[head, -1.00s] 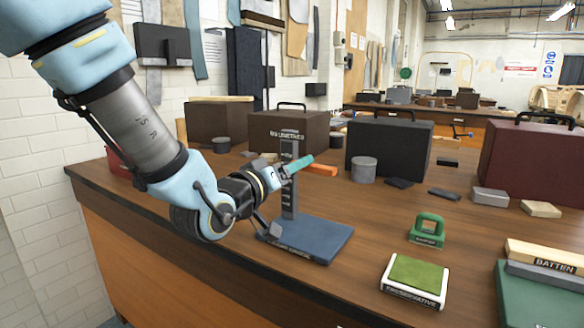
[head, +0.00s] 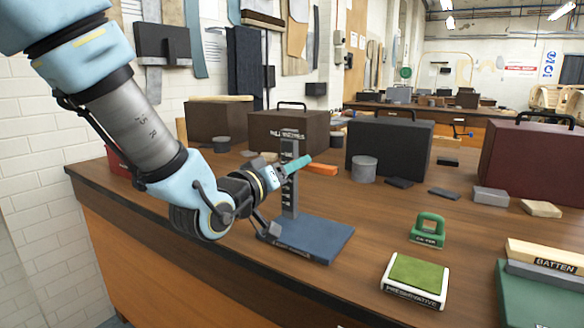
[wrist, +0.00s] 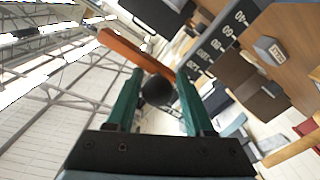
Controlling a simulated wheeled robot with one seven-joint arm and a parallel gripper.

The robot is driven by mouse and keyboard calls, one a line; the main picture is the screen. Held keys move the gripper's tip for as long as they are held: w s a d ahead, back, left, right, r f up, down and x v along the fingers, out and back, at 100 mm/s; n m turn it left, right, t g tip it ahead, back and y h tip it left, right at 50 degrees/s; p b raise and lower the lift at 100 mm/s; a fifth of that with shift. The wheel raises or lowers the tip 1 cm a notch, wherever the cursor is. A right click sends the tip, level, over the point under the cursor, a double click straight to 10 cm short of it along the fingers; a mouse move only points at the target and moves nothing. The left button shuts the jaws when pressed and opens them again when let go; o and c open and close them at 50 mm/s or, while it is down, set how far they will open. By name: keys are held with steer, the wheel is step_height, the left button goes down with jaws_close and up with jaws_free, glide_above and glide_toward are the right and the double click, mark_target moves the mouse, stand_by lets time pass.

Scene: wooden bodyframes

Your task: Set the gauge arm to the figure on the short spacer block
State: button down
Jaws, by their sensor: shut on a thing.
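The gauge has a blue base (head: 305,242) and an upright dark column (head: 290,185) with a numbered scale. Its orange arm (head: 320,169) shows beyond the column, and crosses the wrist view (wrist: 135,53) at a slant. My gripper (head: 301,163) has green fingers at the column's upper part. In the wrist view, its fingers (wrist: 158,75) are on either side of the arm's black round knob (wrist: 157,91), shut on it. The scale (wrist: 213,47) is right of the fingers there; its setting is unclear. A small grey block (wrist: 269,50) bears a label too small to read; I cannot tell whether it is the short spacer.
A green handled block (head: 428,231) and a white-edged green pad (head: 415,278) stand right of the gauge. A grey tin (head: 364,169) and a black case (head: 389,148) stand behind it. Free bench lies between the base and the pad.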

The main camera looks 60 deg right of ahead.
steer(key=shift+s, duration=0.25)
step_height(320, 180, down, 8)
steer(key=b, duration=0.8)
steer(key=shift+s+f, duration=0.15)
steer(key=shift+f, duration=0.05)
steer(key=shift+r, duration=0.1)
steer(key=shift+g, duration=0.4)
steer(key=c, duration=0.6)
jaws_free()
steer(key=shift+c, duration=0.2)
steer(key=shift+o, duration=0.7)
steer(key=shift+w, duration=0.2)
steer(key=shift+a, duration=0.1)
